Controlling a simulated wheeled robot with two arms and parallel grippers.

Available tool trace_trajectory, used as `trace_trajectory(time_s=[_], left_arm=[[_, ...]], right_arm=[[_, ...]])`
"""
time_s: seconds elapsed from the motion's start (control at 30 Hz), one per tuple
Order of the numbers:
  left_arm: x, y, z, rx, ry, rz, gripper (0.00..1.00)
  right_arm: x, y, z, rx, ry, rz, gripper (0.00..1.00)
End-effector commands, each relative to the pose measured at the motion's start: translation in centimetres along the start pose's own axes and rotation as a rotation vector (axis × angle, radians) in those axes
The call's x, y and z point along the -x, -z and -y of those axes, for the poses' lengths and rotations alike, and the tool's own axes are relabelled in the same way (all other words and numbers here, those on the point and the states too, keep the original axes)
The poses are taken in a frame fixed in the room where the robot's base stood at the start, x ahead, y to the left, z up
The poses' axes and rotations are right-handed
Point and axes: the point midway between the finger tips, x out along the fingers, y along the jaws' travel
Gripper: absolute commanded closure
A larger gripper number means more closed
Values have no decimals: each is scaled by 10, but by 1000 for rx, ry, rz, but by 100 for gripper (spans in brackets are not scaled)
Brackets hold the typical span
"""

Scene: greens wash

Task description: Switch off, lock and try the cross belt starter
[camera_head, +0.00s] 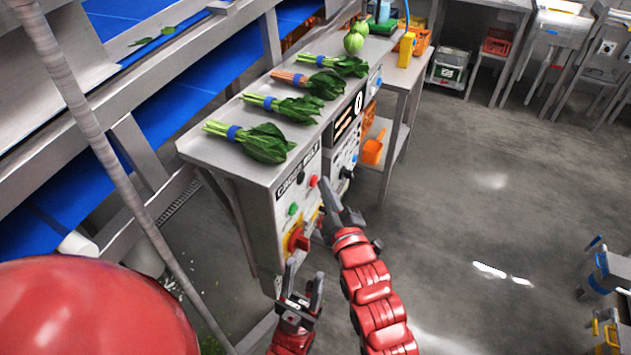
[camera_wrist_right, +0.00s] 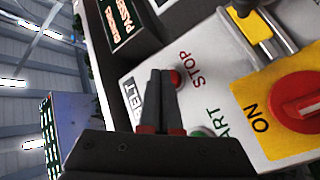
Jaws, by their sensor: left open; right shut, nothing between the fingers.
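The red stop button (camera_wrist_right: 177,78) is right beside my right gripper's tips; contact cannot be told. The green start button (camera_wrist_right: 203,132) is partly hidden by my gripper. My right gripper (camera_head: 327,184) is shut and empty, also in the wrist view (camera_wrist_right: 160,74). My left gripper (camera_head: 302,284) is open and empty, below the switch. No lock is identifiable.
Bunches of greens (camera_head: 260,142) lie on the steel bench top (camera_head: 222,156). A second control panel (camera_head: 346,150) adjoins the starter. A yellow and black part (camera_wrist_right: 255,26) is near the knob in the wrist view.

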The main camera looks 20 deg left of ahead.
Motion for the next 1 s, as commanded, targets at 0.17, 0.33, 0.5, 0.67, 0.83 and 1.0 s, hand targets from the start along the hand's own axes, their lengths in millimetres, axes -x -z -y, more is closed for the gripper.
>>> trace_trajectory(time_s=[0.17, 0.33, 0.5, 0.67, 0.83, 1.0], left_arm=[[1, 0, 0, 0, 0, 0, 50], [1, 0, 0, 0, 0, 0, 50], [0, 0, 0, 0, 0, 0, 50], [-1, 0, 0, 0, 0, 0, 50], [-4, 1, 0, 0, 0, 0, 50], [-6, 1, 0, 0, 0, 0, 50]], right_arm=[[6, -4, -5, 2, -1, 0, 100], [7, -5, -5, 1, 0, 0, 100], [8, -6, -5, 1, 0, 2, 100], [17, -14, -12, 3, 0, 5, 100], [28, -22, -20, 4, 2, 7, 100], [38, -29, -28, 4, 1, 5, 100]])
